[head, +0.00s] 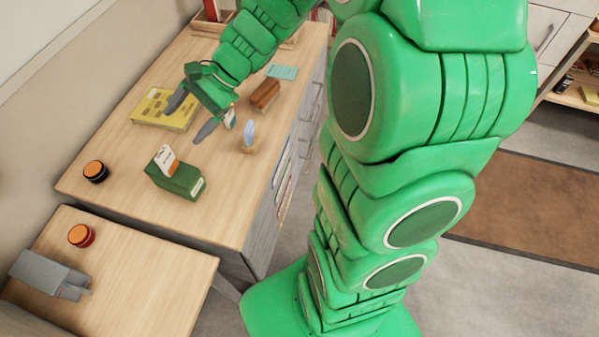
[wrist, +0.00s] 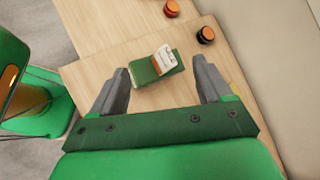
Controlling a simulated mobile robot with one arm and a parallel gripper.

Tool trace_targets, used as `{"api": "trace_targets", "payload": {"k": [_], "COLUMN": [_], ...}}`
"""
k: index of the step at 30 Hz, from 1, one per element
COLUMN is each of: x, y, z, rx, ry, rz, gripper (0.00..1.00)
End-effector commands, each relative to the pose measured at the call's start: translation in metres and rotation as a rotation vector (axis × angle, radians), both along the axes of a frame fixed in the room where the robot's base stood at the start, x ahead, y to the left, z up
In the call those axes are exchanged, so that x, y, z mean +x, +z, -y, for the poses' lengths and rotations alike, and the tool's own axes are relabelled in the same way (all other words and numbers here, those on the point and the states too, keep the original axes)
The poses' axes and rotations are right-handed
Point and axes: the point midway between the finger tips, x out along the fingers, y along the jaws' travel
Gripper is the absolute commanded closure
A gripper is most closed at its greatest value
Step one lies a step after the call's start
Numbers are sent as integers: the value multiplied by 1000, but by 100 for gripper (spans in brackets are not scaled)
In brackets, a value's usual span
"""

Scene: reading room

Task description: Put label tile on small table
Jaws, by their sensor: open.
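A small white card with an orange patch, which looks like the label tile (head: 166,158), stands tilted at a green box (head: 178,184) on the wooden cabinet top. In the wrist view the tile (wrist: 165,58) shows dark print and rests at the green box (wrist: 150,70). The small table (head: 130,290) appears to be the separate wooden surface at lower left. My gripper (head: 191,117) is open and empty, above the cabinet top and behind the green box. In the wrist view the box lies ahead between my open fingers (wrist: 160,70).
The small table carries an orange jar (head: 81,235) and a grey device (head: 48,275); its right side is clear.

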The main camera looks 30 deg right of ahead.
Motion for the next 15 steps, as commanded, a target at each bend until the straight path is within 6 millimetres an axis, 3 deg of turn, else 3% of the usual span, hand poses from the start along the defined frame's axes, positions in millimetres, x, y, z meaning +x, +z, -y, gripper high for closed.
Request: {"api": "trace_targets", "payload": {"k": [8,15], "x": [-78,-138], "y": [15,21], "z": [-1,18], "rx": [-166,-323], "ry": [274,491], "rz": [96,166], "gripper": [22,22]}}
